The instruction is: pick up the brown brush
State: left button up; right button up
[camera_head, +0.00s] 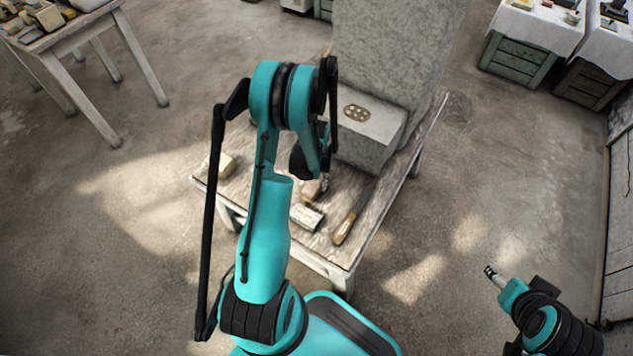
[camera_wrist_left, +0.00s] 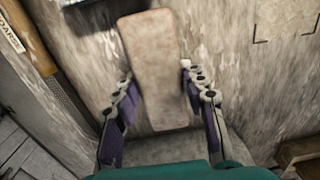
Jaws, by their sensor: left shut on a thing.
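The brown brush shows in the left wrist view as a long, plain, rounded brown back (camera_wrist_left: 152,65) over the pale worn tabletop. My left gripper (camera_wrist_left: 157,92) has one finger on each side of it and is shut on it. Its bristles are hidden below. In the head view, a small brown part of the brush (camera_head: 311,192) shows under my left gripper (camera_head: 322,184), partly hidden by my arm. My right gripper (camera_head: 491,272) is over the floor at the lower right, away from the table; whether its fingers are apart is too small to tell.
A large grey stone block (camera_head: 372,128) fills the table's back. A wooden-handled rasp (camera_head: 345,228), a pale block with a dark edge (camera_head: 306,217) and a yellowish block (camera_head: 225,165) lie on the worn table (camera_head: 325,252). Another table (camera_head: 95,22) stands at the upper left.

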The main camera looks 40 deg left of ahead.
aim_at(317, 182)
pick_arm(q)
jog(key=r, duration=0.1)
jog(key=r+p, duration=0.1)
jog(key=r, duration=0.1)
jog(key=shift+s+d+r, duration=0.2)
jog(key=shift+s+d, duration=0.1)
jog(key=shift+d, duration=0.1)
jog(key=s+d+r+p, duration=0.2)
jog(key=s+d+r, duration=0.4)
jog(key=s+d, duration=0.1)
jog(key=shift+d+p, duration=0.3)
jog(key=shift+d, duration=0.3)
